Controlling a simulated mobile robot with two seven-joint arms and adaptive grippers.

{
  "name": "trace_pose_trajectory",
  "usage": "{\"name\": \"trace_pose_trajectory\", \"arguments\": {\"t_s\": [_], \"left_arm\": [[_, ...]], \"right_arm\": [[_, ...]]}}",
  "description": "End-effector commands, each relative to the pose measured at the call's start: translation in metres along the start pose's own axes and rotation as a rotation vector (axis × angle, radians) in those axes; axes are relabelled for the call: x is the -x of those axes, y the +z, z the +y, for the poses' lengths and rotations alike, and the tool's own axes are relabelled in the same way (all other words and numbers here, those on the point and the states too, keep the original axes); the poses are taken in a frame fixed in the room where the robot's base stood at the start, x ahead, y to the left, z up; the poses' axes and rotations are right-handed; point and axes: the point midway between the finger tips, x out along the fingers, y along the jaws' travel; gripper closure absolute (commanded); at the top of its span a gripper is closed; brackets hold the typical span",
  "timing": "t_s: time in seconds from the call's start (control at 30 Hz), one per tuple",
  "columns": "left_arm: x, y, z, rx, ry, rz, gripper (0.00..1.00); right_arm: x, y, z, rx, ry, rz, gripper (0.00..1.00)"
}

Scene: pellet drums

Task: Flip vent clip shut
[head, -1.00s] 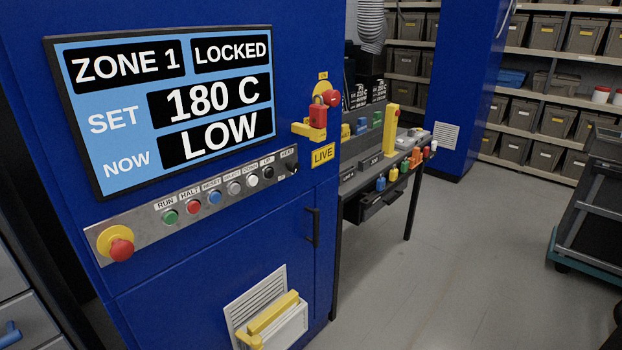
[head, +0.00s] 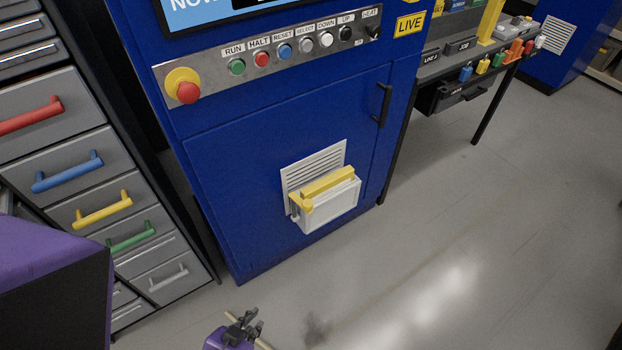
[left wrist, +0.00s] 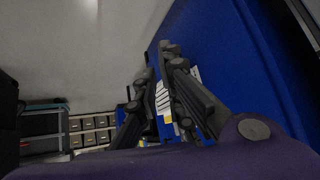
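The vent clip is a yellow bar (head: 328,182) along the top of a white box (head: 334,208) on the lower blue cabinet door. A white slatted vent (head: 316,163) shows behind it. Whether the clip is latched cannot be told. My left gripper (head: 245,326) is low at the bottom of the head view, in front of the cabinet and apart from the clip. In the left wrist view its dark fingers (left wrist: 157,62) stand apart with a gap. The white slats (left wrist: 163,103) and a bit of yellow (left wrist: 185,122) show between them. My right gripper is out of view.
Above the door are a row of buttons and a red stop knob (head: 187,92). A black door handle (head: 384,104) sticks out at right. Grey drawers (head: 58,108) with coloured handles stand at left. The floor (head: 450,240) at right is clear.

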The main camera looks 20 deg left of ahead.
Motion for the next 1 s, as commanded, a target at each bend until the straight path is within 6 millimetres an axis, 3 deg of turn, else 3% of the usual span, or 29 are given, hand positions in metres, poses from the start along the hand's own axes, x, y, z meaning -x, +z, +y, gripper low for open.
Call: {"name": "trace_pose_trajectory", "arguments": {"t_s": [0.03,0.1,0.2,0.27,0.4,0.53,0.73,1.0], "left_arm": [[-0.023,0.024,-0.017,-0.052,-0.013,-0.02,1.0],[-0.05,0.019,-0.044,-0.115,-0.04,0.031,1.0],[-0.087,-0.011,-0.082,-0.178,-0.071,0.172,1.0],[-0.105,-0.04,-0.102,-0.208,-0.075,0.283,1.0],[-0.125,-0.114,-0.127,-0.251,-0.001,0.563,1.0],[-0.116,-0.156,-0.124,-0.254,0.142,0.733,1.0],[-0.089,-0.169,-0.099,-0.192,0.353,0.821,1.0],[-0.082,-0.17,-0.09,-0.133,0.422,0.828,1.0]], "right_arm": [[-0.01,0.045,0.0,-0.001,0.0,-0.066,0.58],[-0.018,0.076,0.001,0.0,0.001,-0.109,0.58],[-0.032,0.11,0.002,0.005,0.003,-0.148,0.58],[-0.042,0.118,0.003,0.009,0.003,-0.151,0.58],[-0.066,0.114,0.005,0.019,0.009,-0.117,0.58],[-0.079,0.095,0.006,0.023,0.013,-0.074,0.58],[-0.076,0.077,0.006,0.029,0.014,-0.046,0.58],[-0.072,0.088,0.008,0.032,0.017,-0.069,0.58]]}}
